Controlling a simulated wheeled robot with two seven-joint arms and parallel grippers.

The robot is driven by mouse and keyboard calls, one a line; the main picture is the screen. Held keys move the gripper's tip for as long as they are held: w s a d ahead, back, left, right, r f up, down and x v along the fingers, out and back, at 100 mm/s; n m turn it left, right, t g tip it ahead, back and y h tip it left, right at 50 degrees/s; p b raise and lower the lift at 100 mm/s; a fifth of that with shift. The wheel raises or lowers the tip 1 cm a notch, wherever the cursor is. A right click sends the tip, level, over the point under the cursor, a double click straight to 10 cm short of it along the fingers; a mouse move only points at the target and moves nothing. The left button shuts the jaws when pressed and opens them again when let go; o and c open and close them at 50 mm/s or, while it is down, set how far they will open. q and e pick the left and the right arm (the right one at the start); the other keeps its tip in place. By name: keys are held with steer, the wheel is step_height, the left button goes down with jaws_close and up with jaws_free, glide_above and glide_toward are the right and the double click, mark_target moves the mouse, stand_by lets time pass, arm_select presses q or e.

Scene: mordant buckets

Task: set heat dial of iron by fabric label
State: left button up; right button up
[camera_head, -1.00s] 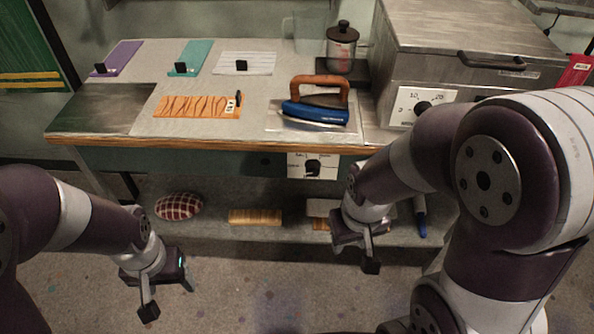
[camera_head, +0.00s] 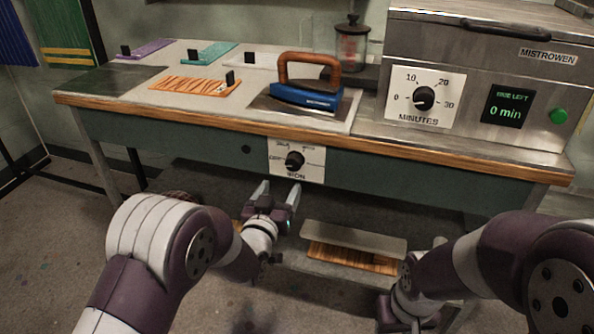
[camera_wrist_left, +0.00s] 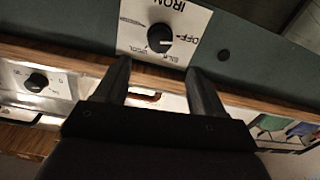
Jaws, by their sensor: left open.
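The iron's heat dial (camera_head: 294,160) is a black knob on a white plate on the green table front. It also shows in the left wrist view (camera_wrist_left: 160,37), upside down, with "OFF" and fabric words around it. My left gripper (camera_head: 277,190) is open and empty just below the plate, fingers pointing at it; in the wrist view its fingertips (camera_wrist_left: 158,66) are apart from the knob. The blue iron (camera_head: 305,95) with a brown handle rests on a pad above. An orange patterned cloth (camera_head: 195,87) lies to its left with a dark tag; its label is not readable.
Purple (camera_head: 145,50), teal (camera_head: 208,53) and white cloths (camera_head: 257,61) lie at the back. A steel box with a minutes dial (camera_head: 424,98) and green button (camera_head: 558,115) stands right. A lower shelf holds a wooden board (camera_head: 355,258). My right arm is low at right.

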mark_target(292, 165)
arm_select(q)
steer(key=b+x, duration=0.1)
steer(key=x, duration=0.8)
steer(key=shift+w+d+f+b, duration=0.1)
steer(key=shift+w+f+b, duration=0.1)
steer(key=shift+b, duration=0.15)
steer(key=shift+w+d+r, duration=0.15)
steer(key=shift+w, duration=0.35)
steer(key=c, duration=1)
